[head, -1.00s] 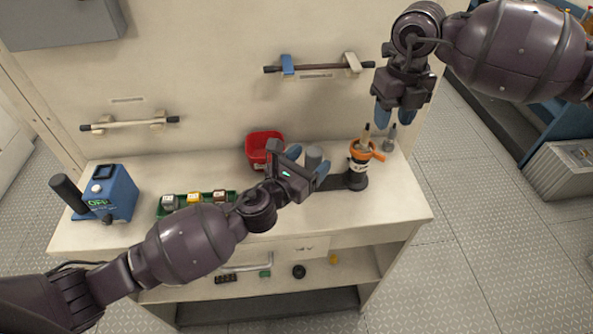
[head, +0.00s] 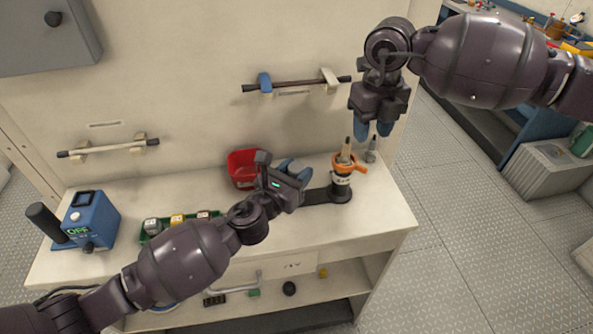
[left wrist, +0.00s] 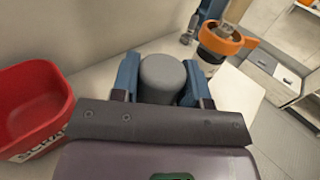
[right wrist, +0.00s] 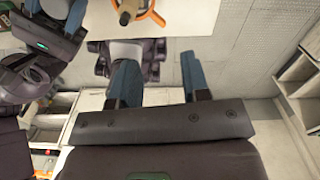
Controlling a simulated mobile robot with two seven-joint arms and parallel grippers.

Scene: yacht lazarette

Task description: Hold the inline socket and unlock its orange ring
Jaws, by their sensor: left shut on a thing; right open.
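The inline socket stands upright near the worktop's right end as a dark body (head: 341,188) with a pale label. Its orange ring (head: 345,165) is at the top, with a tab pointing right; a pale tapered piece rises from it. The ring also shows in the left wrist view (left wrist: 228,38) and at the top edge of the right wrist view (right wrist: 150,12). My left gripper (head: 300,170) is shut on a grey round-topped cylinder (left wrist: 162,78), left of the socket. A dark bar (head: 316,196) runs from there to the socket. My right gripper (head: 373,130) is open and empty, above and slightly right of the ring.
A red bin (head: 242,170) is just left of my left gripper. A green tray (head: 150,238) with small blocks and a blue OFF box (head: 92,218) are further left. The front right worktop is clear.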

